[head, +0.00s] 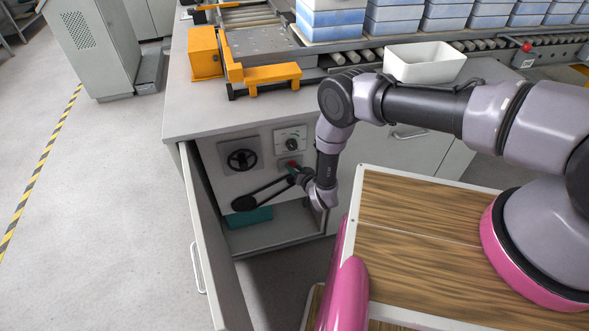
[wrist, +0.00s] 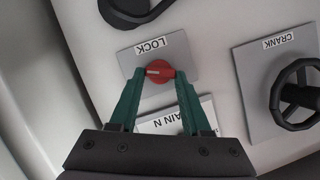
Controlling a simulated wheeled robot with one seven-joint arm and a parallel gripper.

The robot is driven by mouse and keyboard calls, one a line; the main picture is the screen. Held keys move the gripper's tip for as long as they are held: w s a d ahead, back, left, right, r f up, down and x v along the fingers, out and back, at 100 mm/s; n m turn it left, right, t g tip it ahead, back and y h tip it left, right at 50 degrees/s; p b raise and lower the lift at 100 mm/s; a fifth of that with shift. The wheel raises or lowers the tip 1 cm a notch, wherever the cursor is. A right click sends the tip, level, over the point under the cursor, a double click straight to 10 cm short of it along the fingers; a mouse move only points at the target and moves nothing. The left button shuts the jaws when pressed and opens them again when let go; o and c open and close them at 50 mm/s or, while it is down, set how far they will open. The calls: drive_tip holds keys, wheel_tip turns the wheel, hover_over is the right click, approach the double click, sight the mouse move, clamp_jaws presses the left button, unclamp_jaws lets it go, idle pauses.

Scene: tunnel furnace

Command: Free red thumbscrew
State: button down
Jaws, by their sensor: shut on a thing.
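The red thumbscrew (wrist: 159,72) sits on a grey plate labelled LOCK (wrist: 176,52) in the wrist view. It has a pale mark on its face. My gripper (wrist: 158,78) has two green fingers, one on each side of the thumbscrew, and their tips are shut on it. In the head view my gripper (head: 292,165) reaches into the open cabinet at the control panel (head: 224,160). The thumbscrew is only a small red spot there, largely hidden by the gripper.
A black handwheel (wrist: 298,95) labelled CRANK is right of the lock plate in the wrist view. The open cabinet door (head: 204,240) stands left of my arm. A white bin (head: 424,62) stands above on the counter.

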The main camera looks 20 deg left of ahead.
drive_tip(key=m, duration=0.1)
drive_tip(key=m+y, duration=0.2)
drive_tip(key=m, duration=0.1)
drive_tip(key=shift+w+d+f+g, duration=0.2)
drive_tip(key=shift+d+f+g, duration=0.05)
drive_tip(key=shift+d+g, duration=0.1)
drive_tip(key=shift+s+f+m+y, duration=0.15)
drive_tip(key=shift+m+y, duration=0.6)
drive_tip(key=shift+m, duration=0.6)
drive_tip(key=shift+w+f+m+y, duration=0.15)
drive_tip(key=shift+m+y, duration=0.6)
drive_tip(key=shift+m, duration=0.6)
drive_tip(key=shift+c, duration=1.8)
unclamp_jaws()
drive_tip(key=v, duration=1.1)
drive_tip(key=shift+f, duration=0.25)
